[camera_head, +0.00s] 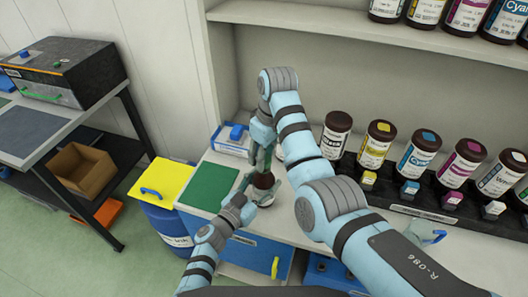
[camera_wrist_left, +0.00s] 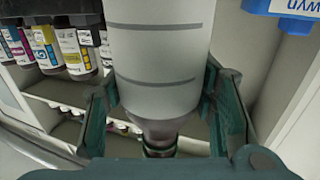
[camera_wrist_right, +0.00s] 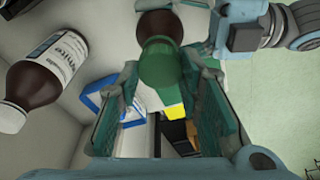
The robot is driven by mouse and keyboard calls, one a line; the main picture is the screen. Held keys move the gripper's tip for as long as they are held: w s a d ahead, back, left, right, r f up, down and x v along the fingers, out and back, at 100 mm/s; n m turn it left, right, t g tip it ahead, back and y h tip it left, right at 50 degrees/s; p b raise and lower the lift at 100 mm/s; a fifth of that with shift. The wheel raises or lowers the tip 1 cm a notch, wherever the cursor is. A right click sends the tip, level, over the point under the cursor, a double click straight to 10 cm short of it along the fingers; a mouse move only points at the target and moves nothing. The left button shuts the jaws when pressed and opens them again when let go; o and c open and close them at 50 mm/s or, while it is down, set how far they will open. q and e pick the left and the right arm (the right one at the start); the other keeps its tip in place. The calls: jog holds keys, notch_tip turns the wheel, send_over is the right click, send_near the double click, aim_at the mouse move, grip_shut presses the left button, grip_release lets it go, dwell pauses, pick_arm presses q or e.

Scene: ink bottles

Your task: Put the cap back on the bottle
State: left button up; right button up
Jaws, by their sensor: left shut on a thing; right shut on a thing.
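The bottle (camera_head: 264,180) stands upright in front of the shelf. My left gripper (camera_head: 262,194) is shut around its side. The left wrist view shows its pale label (camera_wrist_left: 155,60), brown shoulder and narrow dark neck between my fingers (camera_wrist_left: 160,100). My right gripper (camera_head: 260,160) is directly above the bottle, pointing down at it. Whether cap and neck touch is hidden.
Several capped ink bottles (camera_head: 378,146) stand in a black rack (camera_head: 405,205) at right. A white-labelled bottle (camera_wrist_right: 45,70) is close to the right gripper. A green mat (camera_head: 208,187) lies left of the bottle. A yellow-lidded blue barrel (camera_head: 165,182) stands further left.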

jog(key=shift+f, duration=0.55)
dwell(0.4)
pick_arm(q)
grip_shut()
pick_arm(e)
jog(key=o, duration=0.8)
jog(key=shift+r, duration=2.25)
jog(key=shift+w, duration=0.1)
jog(key=shift+c, duration=0.2)
